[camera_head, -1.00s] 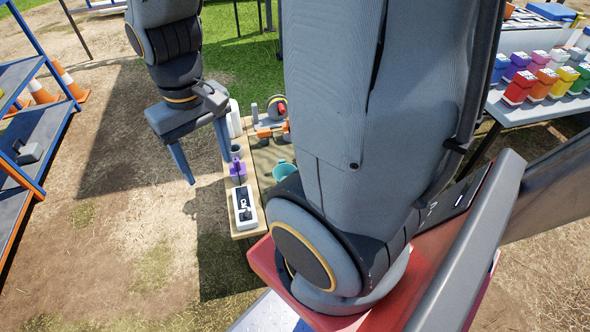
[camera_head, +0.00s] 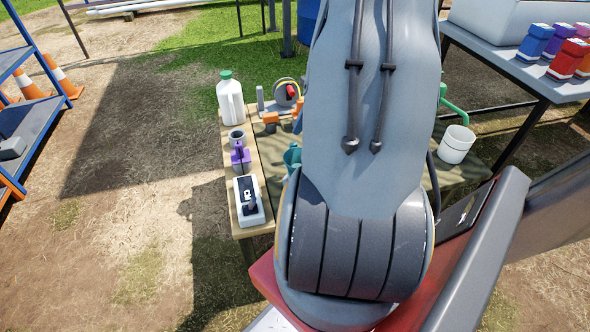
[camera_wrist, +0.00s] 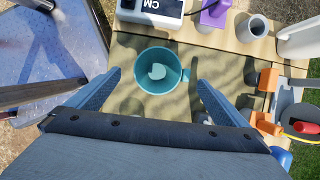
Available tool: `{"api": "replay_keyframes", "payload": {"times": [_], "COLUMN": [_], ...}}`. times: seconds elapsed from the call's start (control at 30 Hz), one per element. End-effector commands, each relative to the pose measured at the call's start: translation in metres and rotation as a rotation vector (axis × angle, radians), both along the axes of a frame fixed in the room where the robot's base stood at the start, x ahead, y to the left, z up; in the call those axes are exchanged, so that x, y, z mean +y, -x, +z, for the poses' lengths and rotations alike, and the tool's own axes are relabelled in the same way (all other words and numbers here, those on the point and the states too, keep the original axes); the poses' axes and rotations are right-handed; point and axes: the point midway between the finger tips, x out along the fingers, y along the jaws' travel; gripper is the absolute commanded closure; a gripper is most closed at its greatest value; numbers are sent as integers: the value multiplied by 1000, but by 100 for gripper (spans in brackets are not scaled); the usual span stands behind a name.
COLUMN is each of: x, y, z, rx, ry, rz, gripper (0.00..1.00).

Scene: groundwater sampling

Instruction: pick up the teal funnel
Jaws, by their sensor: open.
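The teal funnel (camera_wrist: 158,82) stands on the wooden table (camera_wrist: 128,52) and shows near the centre of the wrist view, seen from above into its round mouth. In the head view the funnel (camera_head: 292,157) is partly hidden by my arm. My gripper (camera_wrist: 155,82) is open in the wrist view, with one blue-grey finger to each side of the funnel in the picture. It holds nothing, and I cannot tell its height over the funnel. My gripper is hidden behind my arm in the head view.
A white CM meter box (camera_head: 249,203), purple holder (camera_head: 240,158), grey cup (camera_head: 237,138) and white jug (camera_head: 230,99) line the table's left edge. Orange clamps (camera_wrist: 267,80) and a reel (camera_wrist: 302,122) lie right of the funnel. A white bucket (camera_head: 456,145) stands further right.

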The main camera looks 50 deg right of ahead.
Motion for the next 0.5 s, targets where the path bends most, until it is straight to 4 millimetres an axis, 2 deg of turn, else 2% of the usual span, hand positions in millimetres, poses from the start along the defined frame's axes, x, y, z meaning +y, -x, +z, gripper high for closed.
{"api": "replay_keyframes", "payload": {"times": [0.3,0.5], "x": [11,17], "y": [-8,-13], "z": [-47,-64], "rx": [3,2], "ry": [-7,-4], "rz": [-20,-19], "gripper": [1,1]}}
